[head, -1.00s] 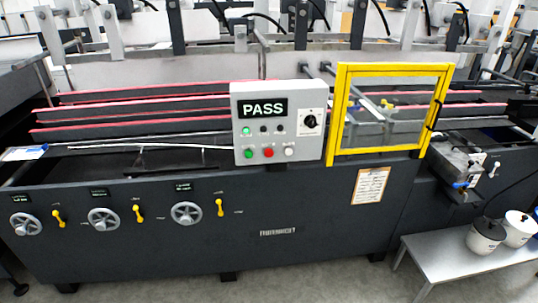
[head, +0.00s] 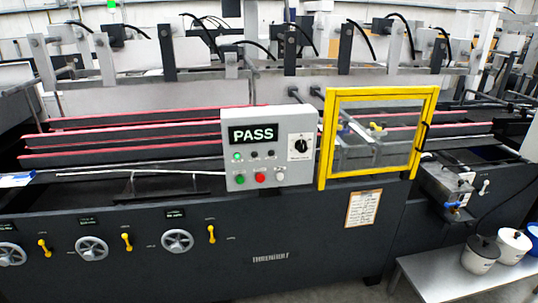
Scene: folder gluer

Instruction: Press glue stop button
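A grey control box (head: 231,122) stands on the front of the dark folder gluer (head: 120,255). Its display (head: 253,135) reads PASS. A green button (head: 240,180), a red button (head: 260,177) and a white button (head: 280,174) sit in its bottom row. A small lit green lamp (head: 237,157) is above them, beside two dark round parts. A black rotary knob (head: 301,146) is on the right side. The button labels are too small to read, so I cannot tell which one is glue stop. Neither gripper is in view.
A yellow-framed clear guard (head: 431,125) stands right of the box. Handwheels (head: 177,241) and yellow levers (head: 211,233) line the front panel.

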